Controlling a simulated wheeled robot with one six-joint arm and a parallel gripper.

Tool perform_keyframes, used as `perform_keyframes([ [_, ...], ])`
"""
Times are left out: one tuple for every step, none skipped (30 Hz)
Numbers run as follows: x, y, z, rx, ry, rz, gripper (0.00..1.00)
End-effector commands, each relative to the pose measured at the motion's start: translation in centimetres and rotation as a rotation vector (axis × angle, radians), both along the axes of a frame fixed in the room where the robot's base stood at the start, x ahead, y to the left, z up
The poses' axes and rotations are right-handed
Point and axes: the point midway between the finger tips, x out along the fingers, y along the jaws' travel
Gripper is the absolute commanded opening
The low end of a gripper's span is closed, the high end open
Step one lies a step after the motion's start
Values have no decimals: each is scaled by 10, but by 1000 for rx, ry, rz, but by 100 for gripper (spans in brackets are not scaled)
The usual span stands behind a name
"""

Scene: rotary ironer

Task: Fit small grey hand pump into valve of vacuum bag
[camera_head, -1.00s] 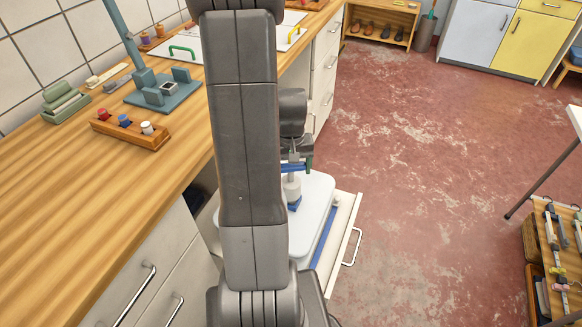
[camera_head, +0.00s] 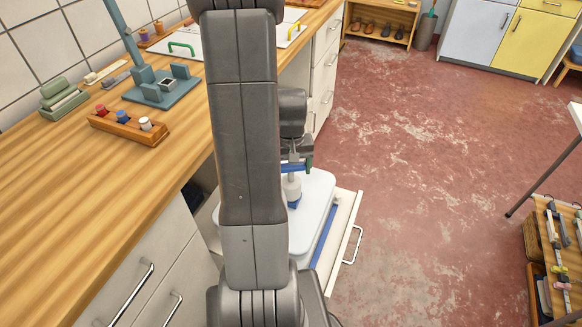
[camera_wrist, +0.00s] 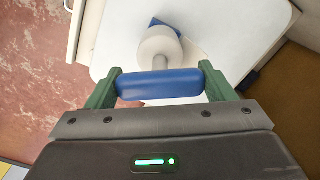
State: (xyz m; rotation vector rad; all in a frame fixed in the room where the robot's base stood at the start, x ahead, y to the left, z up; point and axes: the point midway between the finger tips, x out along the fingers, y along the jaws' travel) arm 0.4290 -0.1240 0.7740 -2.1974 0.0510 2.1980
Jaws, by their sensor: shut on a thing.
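My gripper (camera_wrist: 160,86) is shut on the blue handle of the small grey hand pump, with a green finger at each end of the handle. The pump's pale round body (camera_wrist: 159,43) hangs below the handle; it also shows in the head view (camera_head: 292,188). A blue piece, seemingly the valve (camera_wrist: 165,25), shows at the pump's lower end, over the white vacuum bag (camera_head: 318,190). The pump body partly hides this blue piece, so I cannot tell whether the pump is seated in it or just above it. My arm hides part of the bag.
The bag lies in an open drawer (camera_head: 345,232) beside the wooden counter (camera_head: 60,215). A blue strip (camera_head: 324,237) runs along the bag's right side. A rack with coloured spools (camera_head: 128,127) stands on the counter.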

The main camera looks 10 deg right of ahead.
Motion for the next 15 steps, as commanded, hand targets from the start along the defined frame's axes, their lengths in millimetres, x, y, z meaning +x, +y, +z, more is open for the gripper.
perform_keyframes([
  [0, 0, -1, 0, 0, 0, 35],
  [0, 0, -1, 0, 0, 0, 35],
  [0, 0, 0, 0, 0, 0, 35],
  [0, 0, 0, 0, 0, 0, 35],
  [0, 0, 0, 0, 0, 0, 35],
  [0, 0, 0, 0, 0, 0, 35],
  [0, 0, 0, 0, 0, 0, 35],
  [0, 0, 0, 0, 0, 0, 35],
  [0, 0, 0, 0, 0, 0, 35],
  [0, 0, 0, 0, 0, 0, 80],
  [0, 0, 0, 0, 0, 0, 86],
  [0, 0, 0, 0, 0, 0, 94],
  [0, 0, 0, 0, 0, 0, 100],
  [0, 0, 0, 0, 0, 0, 100],
  [0, 0, 0, 0, 0, 0, 100],
])
